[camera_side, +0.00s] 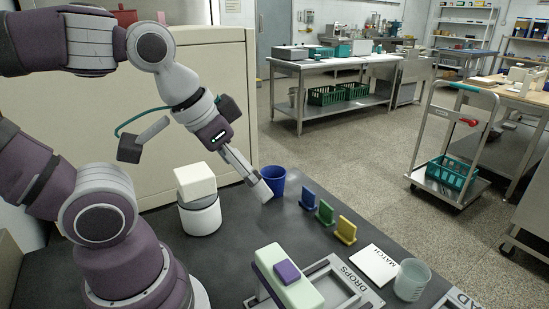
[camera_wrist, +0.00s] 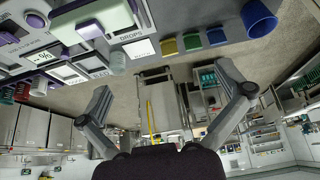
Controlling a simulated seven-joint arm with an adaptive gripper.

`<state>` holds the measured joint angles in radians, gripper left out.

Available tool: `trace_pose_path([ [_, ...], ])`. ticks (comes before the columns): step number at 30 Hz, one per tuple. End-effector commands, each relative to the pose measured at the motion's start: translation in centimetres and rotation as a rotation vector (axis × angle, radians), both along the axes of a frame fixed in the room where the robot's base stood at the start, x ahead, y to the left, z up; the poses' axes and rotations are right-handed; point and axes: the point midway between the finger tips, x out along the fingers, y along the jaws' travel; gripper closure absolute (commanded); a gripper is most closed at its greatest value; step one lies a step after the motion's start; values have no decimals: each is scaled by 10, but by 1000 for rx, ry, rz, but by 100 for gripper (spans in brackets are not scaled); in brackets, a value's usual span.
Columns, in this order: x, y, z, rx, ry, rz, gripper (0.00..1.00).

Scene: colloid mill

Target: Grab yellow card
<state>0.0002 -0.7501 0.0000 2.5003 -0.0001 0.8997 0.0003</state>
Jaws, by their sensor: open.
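The yellow card (camera_side: 345,230) stands upright on the dark table, nearest the viewer in a row with a green card (camera_side: 325,211) and a blue card (camera_side: 308,198). In the wrist view the yellow card (camera_wrist: 168,47) shows near the top, left of the green card (camera_wrist: 192,42) and blue card (camera_wrist: 215,37). My gripper (camera_side: 263,191) is left of the row in the side view, near the blue cup (camera_side: 273,181). In the wrist view my gripper (camera_wrist: 164,82) has its fingers spread wide with nothing between them.
A white card marked MATCH (camera_side: 373,264) and a clear beaker (camera_side: 413,279) lie right of the yellow card. A pale green device with a purple block (camera_side: 287,272) is in front. A white block (camera_side: 195,182) sits on a round stand (camera_side: 201,216) at left.

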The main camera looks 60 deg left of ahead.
Motion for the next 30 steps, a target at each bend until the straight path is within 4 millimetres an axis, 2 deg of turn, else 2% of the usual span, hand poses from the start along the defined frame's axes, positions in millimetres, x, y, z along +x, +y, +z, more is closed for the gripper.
trace_pose_path([
  [5,0,0,0,0,0,0,0],
  [14,0,0,0,0,0,0,38],
  [23,1,0,0,0,1,1,38],
  [26,15,-1,2,-9,14,1,38],
  [29,50,-2,-1,-23,39,7,38],
  [30,67,-3,-6,-27,49,10,38],
])
